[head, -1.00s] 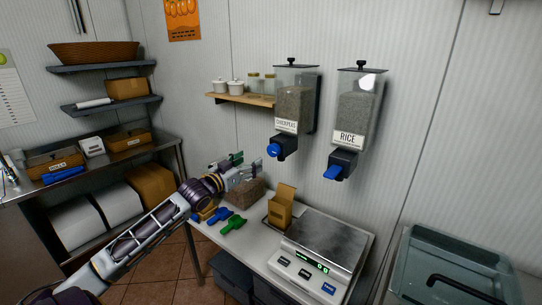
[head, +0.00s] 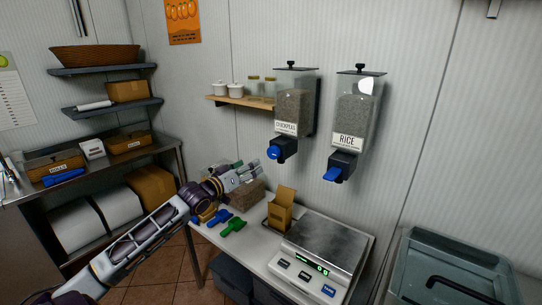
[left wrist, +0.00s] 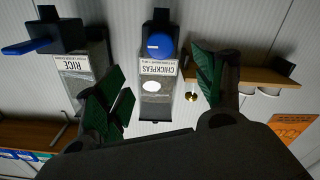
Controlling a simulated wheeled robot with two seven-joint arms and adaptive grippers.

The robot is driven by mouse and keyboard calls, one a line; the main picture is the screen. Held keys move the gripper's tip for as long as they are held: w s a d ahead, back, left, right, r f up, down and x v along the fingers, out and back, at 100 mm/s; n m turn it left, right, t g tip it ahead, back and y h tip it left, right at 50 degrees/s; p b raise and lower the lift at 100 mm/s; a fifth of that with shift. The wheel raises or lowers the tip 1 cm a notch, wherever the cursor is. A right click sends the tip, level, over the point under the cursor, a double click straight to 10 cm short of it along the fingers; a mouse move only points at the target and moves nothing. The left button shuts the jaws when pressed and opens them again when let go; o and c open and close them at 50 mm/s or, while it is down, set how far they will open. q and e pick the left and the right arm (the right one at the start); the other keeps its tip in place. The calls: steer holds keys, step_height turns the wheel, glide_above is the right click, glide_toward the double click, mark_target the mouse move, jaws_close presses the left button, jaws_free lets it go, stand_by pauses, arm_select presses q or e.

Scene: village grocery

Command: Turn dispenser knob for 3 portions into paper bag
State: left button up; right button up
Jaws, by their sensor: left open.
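The chickpeas dispenser (head: 294,100) hangs on the back wall with a blue round knob (head: 274,153) low on its front. The rice dispenser (head: 357,105) hangs to its right with its own blue knob (head: 333,174). An open brown paper bag (head: 280,212) stands upright below the dispensers, beside the scale. My left gripper (head: 256,170) is open and empty, left of and a little below the chickpeas knob. In the left wrist view the scene is upside down; the chickpeas knob (left wrist: 161,46) shows beyond the gap between my green-padded fingers (left wrist: 160,82). My right gripper is out of view.
A scale (head: 325,245) with a lit display stands right of the bag. Blue (head: 216,215) and green (head: 233,225) scoops lie at the left of the table. A brown block (head: 246,192) sits behind them. A grey tub (head: 455,270) stands at the right.

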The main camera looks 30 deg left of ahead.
arm_select(q)
steer(key=shift+w, duration=0.2)
steer(key=p, duration=0.1)
glide_toward(271, 154)
steer(key=shift+w+d+r, duration=0.1)
steer(key=shift+w+d, duration=0.05)
steer(key=shift+w, duration=0.95)
steer(key=shift+w+d+r, duration=0.1)
steer(key=shift+w+d, duration=0.1)
steer(key=shift+w, duration=0.95)
steer(key=shift+w+d+p, duration=0.1)
steer(key=shift+w+p, duration=0.25)
steer(key=shift+w, duration=0.8)
steer(key=shift+w+d+f, duration=0.1)
steer(key=shift+w, duration=1.35)
steer(key=shift+c, duration=0.4)
steer(key=c, duration=0.9)
